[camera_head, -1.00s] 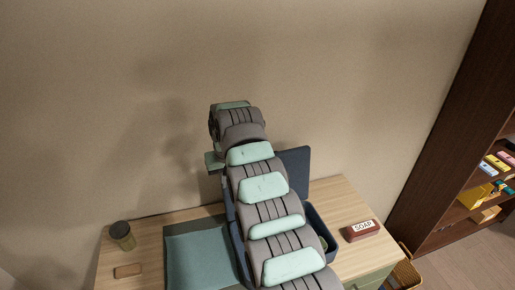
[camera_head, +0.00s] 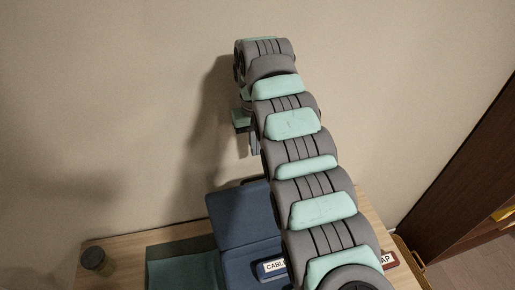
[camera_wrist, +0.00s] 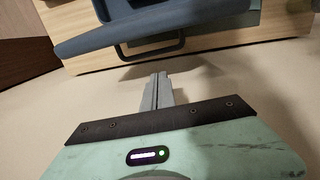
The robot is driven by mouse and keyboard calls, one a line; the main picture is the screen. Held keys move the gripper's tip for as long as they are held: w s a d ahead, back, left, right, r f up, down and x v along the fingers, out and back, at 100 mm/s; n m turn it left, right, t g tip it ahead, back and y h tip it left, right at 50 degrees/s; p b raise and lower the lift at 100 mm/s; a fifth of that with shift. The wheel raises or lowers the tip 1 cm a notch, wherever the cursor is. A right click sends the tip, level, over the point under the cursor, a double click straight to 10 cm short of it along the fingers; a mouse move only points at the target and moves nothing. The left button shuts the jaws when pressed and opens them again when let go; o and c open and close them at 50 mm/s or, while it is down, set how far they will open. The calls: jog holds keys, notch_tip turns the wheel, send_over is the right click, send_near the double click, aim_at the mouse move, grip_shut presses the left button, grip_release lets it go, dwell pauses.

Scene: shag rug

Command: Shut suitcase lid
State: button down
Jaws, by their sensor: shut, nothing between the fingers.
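The blue suitcase stands on the wooden table. In the head view its raised lid panel (camera_head: 240,213) tilts up at the back, near the wall. A second blue part (camera_head: 248,265) lies in front of it, with a white label reading "CABL"; my arm hides the right side. My gripper (camera_head: 254,152) is above and behind the raised panel, close to the wall and apart from it. In the wrist view the shut, empty fingers of my gripper (camera_wrist: 157,88) point toward a blue suitcase panel (camera_wrist: 165,27) with a dark handle (camera_wrist: 150,50). A gap shows between them.
A dark-lidded jar (camera_head: 94,260) and a dark teal mat (camera_head: 180,262) are on the left of the table. The wall rises close behind; a dark shelf (camera_head: 470,185) stands at the right.

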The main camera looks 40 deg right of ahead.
notch_tip(320, 180, down, 9)
jog(key=p, duration=0.1)
jog(key=shift+s+a+f+p, duration=0.15)
jog(key=shift+s+a+p, duration=0.1)
jog(key=shift+s+p, duration=0.1)
